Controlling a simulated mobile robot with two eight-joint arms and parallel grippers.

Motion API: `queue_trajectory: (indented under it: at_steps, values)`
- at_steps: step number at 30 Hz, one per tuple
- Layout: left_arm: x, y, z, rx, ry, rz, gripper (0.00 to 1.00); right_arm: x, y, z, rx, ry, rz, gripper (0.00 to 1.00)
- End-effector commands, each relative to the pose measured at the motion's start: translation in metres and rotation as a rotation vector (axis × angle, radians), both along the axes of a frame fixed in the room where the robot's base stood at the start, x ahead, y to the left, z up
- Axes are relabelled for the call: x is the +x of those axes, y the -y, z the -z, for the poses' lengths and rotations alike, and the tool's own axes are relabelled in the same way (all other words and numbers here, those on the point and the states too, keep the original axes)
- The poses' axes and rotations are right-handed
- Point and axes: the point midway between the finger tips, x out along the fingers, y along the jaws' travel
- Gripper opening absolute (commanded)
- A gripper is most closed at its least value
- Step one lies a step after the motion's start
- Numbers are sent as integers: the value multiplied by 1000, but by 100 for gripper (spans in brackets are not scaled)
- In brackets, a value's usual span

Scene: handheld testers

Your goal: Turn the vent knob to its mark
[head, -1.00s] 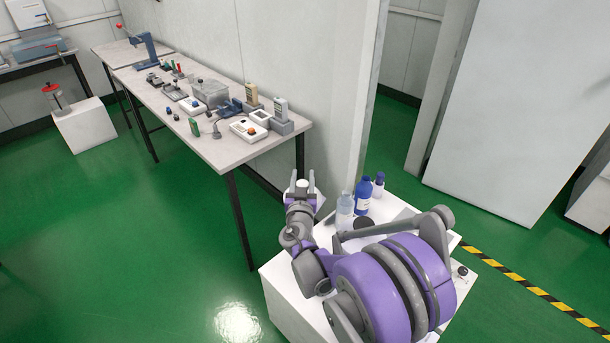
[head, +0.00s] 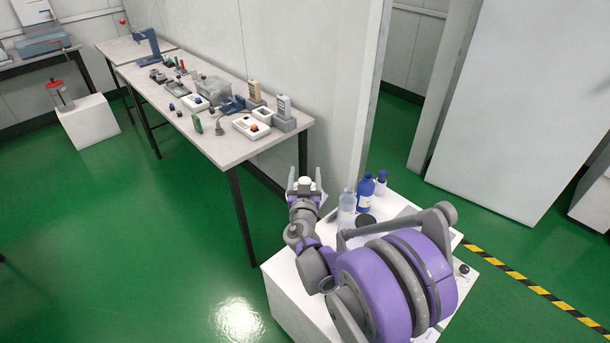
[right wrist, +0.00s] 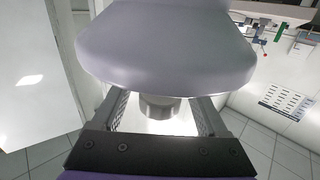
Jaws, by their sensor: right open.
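My right gripper (head: 305,172) is open, fingers pointing away from me, in front of the bench's near end and apart from it. In the right wrist view its two fingers (right wrist: 160,112) stand apart; a grey cylinder under a large rounded grey shape shows between them, and I cannot tell whether it touches. Handheld testers lie on the bench, among them a white one with an orange knob (head: 252,129). A small dark knob (head: 463,269) shows on the white cabinet at right. I cannot tell which is the vent knob; no mark is readable. My left gripper is out of view.
The long bench (head: 232,152) stands against a wall and holds a clear bin (head: 212,88) and several small devices. A blue bottle (head: 365,196) and a clear bottle (head: 346,207) stand on the white cabinet beside my right arm. Green floor (head: 150,240) is free at left.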

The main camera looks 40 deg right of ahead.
Motion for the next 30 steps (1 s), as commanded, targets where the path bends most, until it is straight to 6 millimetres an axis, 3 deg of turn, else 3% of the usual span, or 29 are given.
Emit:
queue_trajectory:
  at_steps: [5,18,30]
  values:
    - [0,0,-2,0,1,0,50,-12,-10,-1,0,0,0,76]
    - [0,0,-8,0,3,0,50,-73,-62,0,1,1,-2,76]
    - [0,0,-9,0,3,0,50,-83,-70,0,0,0,0,76]
